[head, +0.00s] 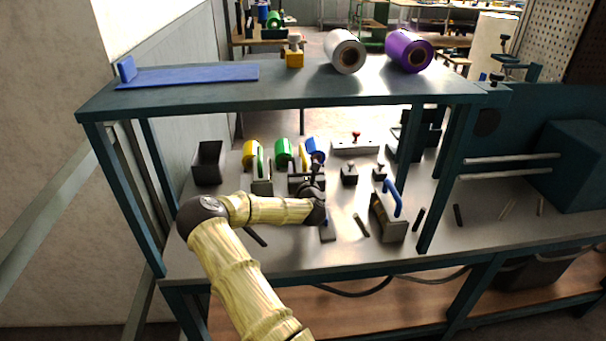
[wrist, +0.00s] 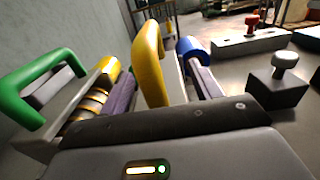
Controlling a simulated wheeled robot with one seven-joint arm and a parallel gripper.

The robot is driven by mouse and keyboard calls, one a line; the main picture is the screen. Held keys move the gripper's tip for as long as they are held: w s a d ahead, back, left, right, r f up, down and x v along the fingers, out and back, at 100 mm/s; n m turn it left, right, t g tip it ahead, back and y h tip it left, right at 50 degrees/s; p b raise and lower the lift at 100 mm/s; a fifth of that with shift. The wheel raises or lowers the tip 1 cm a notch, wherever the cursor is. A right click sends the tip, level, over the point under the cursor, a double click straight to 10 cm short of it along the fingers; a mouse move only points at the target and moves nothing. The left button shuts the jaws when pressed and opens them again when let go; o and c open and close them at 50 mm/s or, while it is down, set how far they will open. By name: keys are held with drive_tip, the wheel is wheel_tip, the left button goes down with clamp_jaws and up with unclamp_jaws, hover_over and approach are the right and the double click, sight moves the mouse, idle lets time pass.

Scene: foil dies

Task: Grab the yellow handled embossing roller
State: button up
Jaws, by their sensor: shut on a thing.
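The yellow handled embossing roller (head: 303,156) stands on the bench in the middle of a row of tools, its yellow arched handle upright. In the wrist view the yellow handle (wrist: 148,62) rises just beyond the dark front edge of my gripper. My gripper (head: 312,184) is at the near side of this roller and is shut on it. The exact contact is hidden behind the gripper body. A green handled tool (head: 260,163) stands to its left, and its green handle (wrist: 38,90) also shows in the wrist view.
Yellow (head: 250,152), green (head: 283,150) and blue (head: 316,147) foil rolls sit behind the tools. Dark-based stamps (head: 349,174) stand to the right, with a blue handled tool (head: 389,215) nearer.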

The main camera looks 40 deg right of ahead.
sight(304, 153)
drive_tip(key=shift+r+p, duration=0.7)
drive_tip(key=shift+r, duration=4.45)
